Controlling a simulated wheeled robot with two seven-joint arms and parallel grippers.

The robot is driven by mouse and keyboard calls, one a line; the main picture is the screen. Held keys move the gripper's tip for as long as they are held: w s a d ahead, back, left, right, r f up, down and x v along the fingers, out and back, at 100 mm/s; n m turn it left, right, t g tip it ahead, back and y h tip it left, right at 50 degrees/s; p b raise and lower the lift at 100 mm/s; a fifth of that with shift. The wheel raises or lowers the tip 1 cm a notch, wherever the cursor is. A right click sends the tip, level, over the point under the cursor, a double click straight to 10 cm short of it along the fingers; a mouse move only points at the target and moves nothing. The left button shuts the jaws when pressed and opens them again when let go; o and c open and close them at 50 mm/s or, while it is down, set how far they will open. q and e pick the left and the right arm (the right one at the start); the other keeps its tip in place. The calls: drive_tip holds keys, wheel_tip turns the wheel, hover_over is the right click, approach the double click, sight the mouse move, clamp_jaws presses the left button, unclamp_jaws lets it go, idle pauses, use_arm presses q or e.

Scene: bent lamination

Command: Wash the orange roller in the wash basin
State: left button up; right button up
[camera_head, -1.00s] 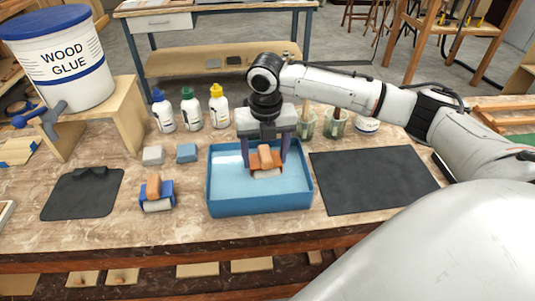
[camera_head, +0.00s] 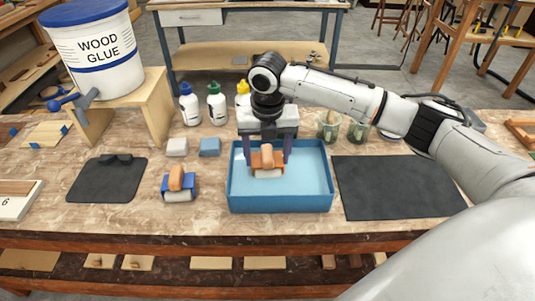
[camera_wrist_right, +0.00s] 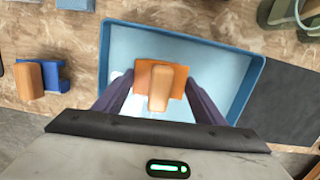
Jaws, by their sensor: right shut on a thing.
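The orange roller (camera_head: 267,160) has a wooden handle and a white roll. It is inside the blue wash basin (camera_head: 280,205), in the left part, at or close over the pale water. My right gripper (camera_head: 267,158) points down into the basin and is shut on the orange roller, one finger at each side. In the right wrist view the roller (camera_wrist_right: 160,85) sits between the dark fingers, inside the basin's rim (camera_wrist_right: 225,42). Whether the white roll touches the water is hard to tell. My left gripper is not in view.
A blue roller (camera_head: 178,183) stands left of the basin. A dark mat (camera_head: 395,187) lies right of it, and another dark mat (camera_head: 105,180) lies far left. Glue bottles (camera_head: 216,103) and two small blocks (camera_head: 209,146) stand behind. A wood glue bucket (camera_head: 95,50) is on a wooden stand.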

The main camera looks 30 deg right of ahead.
sight(278, 159)
drive_tip(key=shift+s+d, duration=0.5)
drive_tip(key=shift+d, duration=0.35)
drive_tip(key=shift+s+d, duration=0.55)
drive_tip(key=shift+d, duration=0.3)
drive_tip(key=shift+s+d, duration=0.5)
drive_tip(key=shift+d, duration=0.35)
drive_tip(key=shift+a+r, duration=0.1)
drive_tip(key=shift+r, duration=0.05)
drive_tip(key=shift+w+a+r, duration=0.3)
drive_tip(key=shift+a+r, duration=0.1)
drive_tip(key=shift+r, duration=0.6)
drive_tip(key=shift+w+a+r, duration=0.3)
drive_tip(key=shift+a+r, duration=0.1)
drive_tip(key=shift+r, duration=0.65)
drive_tip(key=shift+w+a+r, duration=0.3)
drive_tip(key=shift+a+r, duration=0.1)
drive_tip(key=shift+r, duration=0.6)
drive_tip(key=shift+r, duration=2.5)
